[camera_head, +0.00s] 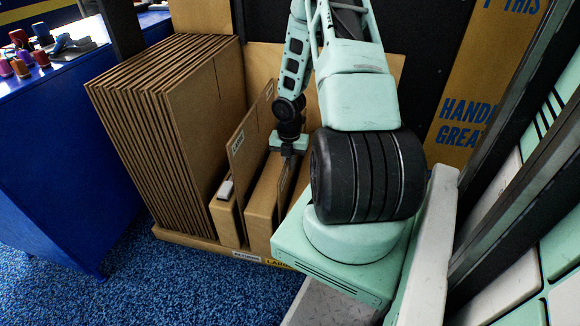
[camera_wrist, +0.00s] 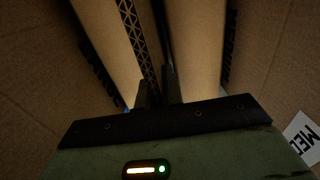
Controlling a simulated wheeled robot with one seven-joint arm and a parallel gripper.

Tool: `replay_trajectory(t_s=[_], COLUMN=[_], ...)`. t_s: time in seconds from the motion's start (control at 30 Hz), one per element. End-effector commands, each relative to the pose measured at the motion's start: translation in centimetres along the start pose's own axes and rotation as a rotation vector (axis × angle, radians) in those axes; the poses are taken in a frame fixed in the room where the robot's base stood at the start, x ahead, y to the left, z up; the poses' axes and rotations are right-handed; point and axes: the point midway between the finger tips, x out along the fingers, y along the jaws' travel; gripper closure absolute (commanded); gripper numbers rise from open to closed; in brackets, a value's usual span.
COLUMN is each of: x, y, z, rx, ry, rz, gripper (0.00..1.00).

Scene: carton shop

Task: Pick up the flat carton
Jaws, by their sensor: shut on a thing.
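My gripper (camera_head: 288,150) reaches down into the rack of flat cartons from above. In the wrist view its two dark fingers (camera_wrist: 158,95) point into a narrow space between brown cardboard panels. The jaws are shut on a flat carton (camera_head: 285,184), whose thin upright edge shows just below the gripper in the head view. The carton stands upright in the rack among other cardboard. Its lower part and the exact contact at the fingertips are hidden or too dark to tell.
A thick stack of large flat cartons (camera_head: 165,130) stands to the left. A taller labelled panel (camera_head: 250,140) stands close beside my gripper. A small white item (camera_head: 226,189) lies on a lower carton. A blue table (camera_head: 60,160) is at the left. Blue carpet (camera_head: 190,285) lies clear in front.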

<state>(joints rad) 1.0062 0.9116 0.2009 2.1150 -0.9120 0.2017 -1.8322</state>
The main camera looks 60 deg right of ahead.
Motion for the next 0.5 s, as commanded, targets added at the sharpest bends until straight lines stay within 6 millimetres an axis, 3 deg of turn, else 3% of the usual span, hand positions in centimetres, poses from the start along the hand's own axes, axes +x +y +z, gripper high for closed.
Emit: replay_trajectory(t_s=[0.27, 0.5], x=[-5.7, -12.4], y=[0.0, 0.0], z=[0.1, 0.1], rx=[0.003, 0.001], ry=[-0.003, -0.003], rz=[0.003, 0.002], gripper=[1.0, 1.0])
